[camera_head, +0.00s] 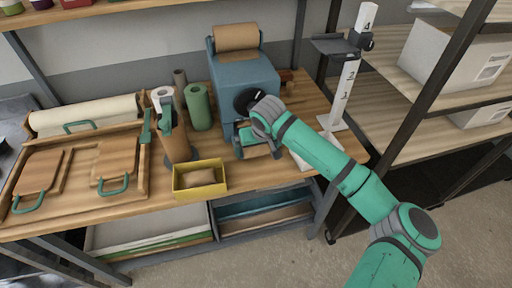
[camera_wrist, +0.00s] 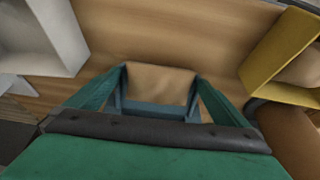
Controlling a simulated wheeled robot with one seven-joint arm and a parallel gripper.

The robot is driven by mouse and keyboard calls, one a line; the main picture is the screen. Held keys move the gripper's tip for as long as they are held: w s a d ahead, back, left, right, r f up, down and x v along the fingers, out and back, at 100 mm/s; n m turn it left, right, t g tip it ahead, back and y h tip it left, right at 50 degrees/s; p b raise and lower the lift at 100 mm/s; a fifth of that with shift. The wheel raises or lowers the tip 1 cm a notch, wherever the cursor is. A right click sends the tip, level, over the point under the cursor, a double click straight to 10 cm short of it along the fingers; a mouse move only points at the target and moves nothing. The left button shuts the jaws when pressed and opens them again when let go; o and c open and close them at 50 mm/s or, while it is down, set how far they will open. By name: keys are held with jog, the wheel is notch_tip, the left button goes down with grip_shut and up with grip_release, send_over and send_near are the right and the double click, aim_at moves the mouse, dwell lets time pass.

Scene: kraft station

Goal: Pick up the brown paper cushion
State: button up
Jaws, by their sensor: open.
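The brown paper cushion (camera_wrist: 160,82) shows in the wrist view between the two green fingers of my gripper (camera_wrist: 161,75). Blue surface shows just below it and at its sides. In the head view a bit of brown paper (camera_head: 258,152) shows at the low front of the blue machine (camera_head: 245,88), under my gripper (camera_head: 249,140). My gripper is open, with a finger on each side of the cushion. I cannot tell whether the fingers touch it. Much of the cushion is hidden by my gripper.
A yellow bin (camera_head: 200,192) with a brown piece inside stands left of the machine, near the table's front edge; it also shows in the wrist view (camera_wrist: 268,62). A white measuring post (camera_head: 345,90) stands right. Green and brown rolls stand left. Bare wood lies in front.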

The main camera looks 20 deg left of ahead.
jog(key=shift+c, duration=0.6)
jog(key=c, duration=0.8)
jog(key=shift+r, duration=0.1)
jog(key=shift+r, duration=0.6)
jog(key=shift+s+d+r, duration=0.6)
jog(key=shift+s+r, duration=1.5)
jog(key=shift+s, duration=0.15)
jog(key=shift+s+d+r, duration=0.65)
jog(key=shift+s+r, duration=1.4)
jog(key=shift+s, duration=0.2)
jog(key=shift+s+d+r, duration=0.6)
jog(key=shift+s+r, duration=1.5)
jog(key=shift+s, duration=0.15)
